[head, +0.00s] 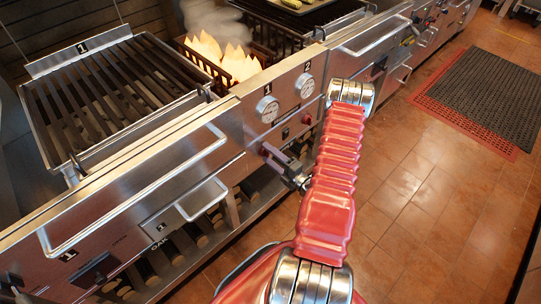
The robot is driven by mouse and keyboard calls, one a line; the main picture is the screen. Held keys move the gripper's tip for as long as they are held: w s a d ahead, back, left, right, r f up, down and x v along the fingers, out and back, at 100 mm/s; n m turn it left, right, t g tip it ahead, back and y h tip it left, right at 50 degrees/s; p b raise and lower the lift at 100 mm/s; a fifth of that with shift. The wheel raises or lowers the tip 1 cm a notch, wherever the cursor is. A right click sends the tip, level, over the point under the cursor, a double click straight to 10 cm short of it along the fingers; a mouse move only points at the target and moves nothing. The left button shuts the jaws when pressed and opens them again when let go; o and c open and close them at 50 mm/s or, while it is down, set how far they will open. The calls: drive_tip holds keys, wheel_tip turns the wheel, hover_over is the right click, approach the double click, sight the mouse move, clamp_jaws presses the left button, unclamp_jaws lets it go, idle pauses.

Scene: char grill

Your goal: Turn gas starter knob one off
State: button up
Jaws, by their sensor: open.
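The steel grill front carries two round white dials, one under a label 1 (267,109) and one under a label 2 (305,86). My gripper (267,153) is open, at the front panel just below and left of the left red control. Its fingertips are small and dark here, and I cannot tell whether they touch anything.
A slatted grill grate marked 1 (110,88) is at left, with a long bar handle (130,190) in front. Flames (225,58) rise from a basket behind the dials. A second grate with food is at the top. Tiled floor (400,215) and a dark mat (490,90) lie right.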

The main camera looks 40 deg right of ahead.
drive_tip(key=s, duration=1.3)
drive_tip(key=shift+s+d, duration=0.15)
drive_tip(key=shift+s, duration=0.25)
idle(0.6)
